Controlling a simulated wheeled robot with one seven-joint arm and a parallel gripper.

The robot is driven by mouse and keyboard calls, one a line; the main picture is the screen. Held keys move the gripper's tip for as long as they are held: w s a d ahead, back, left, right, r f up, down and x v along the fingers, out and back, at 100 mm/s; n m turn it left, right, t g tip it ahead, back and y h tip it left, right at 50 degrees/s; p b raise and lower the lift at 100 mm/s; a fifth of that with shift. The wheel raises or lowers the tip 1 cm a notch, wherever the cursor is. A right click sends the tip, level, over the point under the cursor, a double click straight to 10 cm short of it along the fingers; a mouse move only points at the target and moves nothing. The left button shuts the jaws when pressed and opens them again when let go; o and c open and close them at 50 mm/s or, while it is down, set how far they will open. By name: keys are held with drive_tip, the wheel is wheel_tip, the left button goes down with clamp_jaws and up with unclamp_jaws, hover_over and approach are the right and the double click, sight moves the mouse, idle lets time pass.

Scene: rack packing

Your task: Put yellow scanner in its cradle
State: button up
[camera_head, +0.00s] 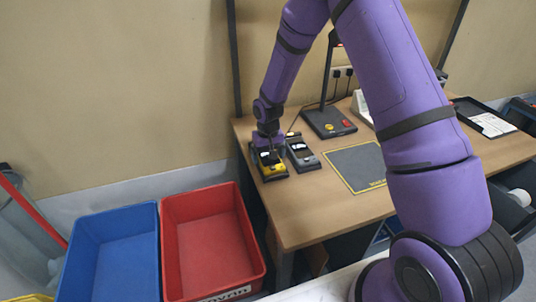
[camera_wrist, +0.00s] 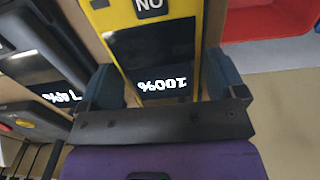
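The yellow scanner (camera_head: 273,172) is at the near left end of the wooden table, on or in a dark base that I take for its cradle; whether it is fully seated is unclear. In the wrist view the yellow scanner (camera_wrist: 160,20) shows a dark screen reading 100% and an ON label, both upside down. My gripper (camera_head: 267,145) points down over it. In the wrist view the gripper (camera_wrist: 165,85) has one finger along each side of the scanner. Any gap between fingers and scanner is too small to tell.
A grey scanner unit (camera_head: 303,155) stands close beside the yellow one. Behind are a lamp base (camera_head: 329,122) with buttons and, to the right, a dark mat (camera_head: 358,166) with a yellow border. A red bin (camera_head: 212,197) and blue bin (camera_head: 82,232) stand left of the table (camera_head: 300,215).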

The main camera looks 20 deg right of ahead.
drive_tip(key=shift+o, duration=0.6)
wheel_tip(320, 180, up, 12)
drive_tip(key=shift+r, duration=0.25)
drive_tip(key=s+d+r+t, duration=0.1)
drive_tip(key=s+d+r, duration=0.1)
drive_tip(key=s+r, duration=0.65)
drive_tip(key=s+d+r+t, duration=0.2)
drive_tip(key=s+r, duration=0.3)
drive_tip(key=r, duration=0.7)
drive_tip(key=s+d+r+t, duration=0.1)
drive_tip(key=s+r, duration=0.2)
drive_tip(key=s, duration=0.7)
drive_tip(key=s+d+r+t, duration=0.1)
drive_tip(key=s+d+r, duration=0.1)
drive_tip(key=s, duration=0.9)
drive_tip(key=shift+v, duration=0.85)
drive_tip(key=shift+w, duration=0.1)
